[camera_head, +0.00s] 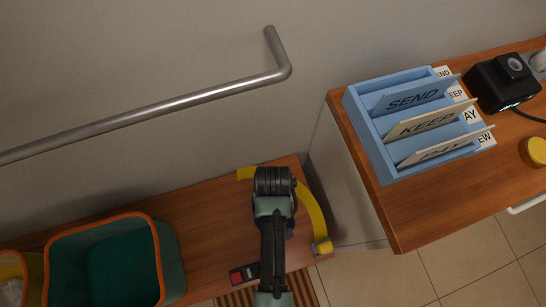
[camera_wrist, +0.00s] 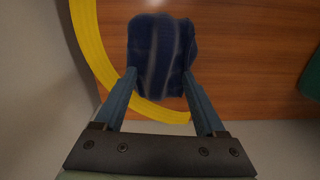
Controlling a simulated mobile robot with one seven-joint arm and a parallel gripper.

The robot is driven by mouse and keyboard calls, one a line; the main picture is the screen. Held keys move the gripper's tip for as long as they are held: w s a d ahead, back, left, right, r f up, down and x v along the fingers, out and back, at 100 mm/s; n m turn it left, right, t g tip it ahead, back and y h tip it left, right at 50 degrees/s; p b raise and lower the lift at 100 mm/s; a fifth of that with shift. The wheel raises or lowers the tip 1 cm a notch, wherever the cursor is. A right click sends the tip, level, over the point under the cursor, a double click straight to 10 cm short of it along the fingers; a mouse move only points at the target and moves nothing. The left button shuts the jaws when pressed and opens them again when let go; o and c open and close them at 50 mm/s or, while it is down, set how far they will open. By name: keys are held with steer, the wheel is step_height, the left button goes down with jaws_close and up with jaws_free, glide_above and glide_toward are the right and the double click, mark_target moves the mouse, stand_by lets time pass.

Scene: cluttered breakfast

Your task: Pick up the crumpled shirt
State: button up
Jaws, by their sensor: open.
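The crumpled shirt (camera_wrist: 160,45) appears to be the dark blue cloth with paler stripes in the wrist view. It lies bunched on the wooden surface (camera_wrist: 240,60). My gripper (camera_wrist: 160,76) is open, with one finger at each side of the cloth's near part. I cannot tell whether the fingers touch it. In the head view, my arm covers the fingertips and most or all of the cloth.
A yellow curved band (camera_head: 316,222) lies around the cloth and close to my gripper. A green bin with an orange rim (camera_head: 100,223) stands left on the bench (camera_head: 205,240). A red-and-black object (camera_head: 243,274) lies near the front edge. A cabinet (camera_head: 420,210) with a blue letter sorter (camera_head: 366,125) stands right. A metal rail (camera_head: 180,104) crosses the wall.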

steer(key=shift+f, duration=0.45)
steer(key=shift+f, duration=0.25)
stand_by(0.3)
jaws_close()
stand_by(1.3)
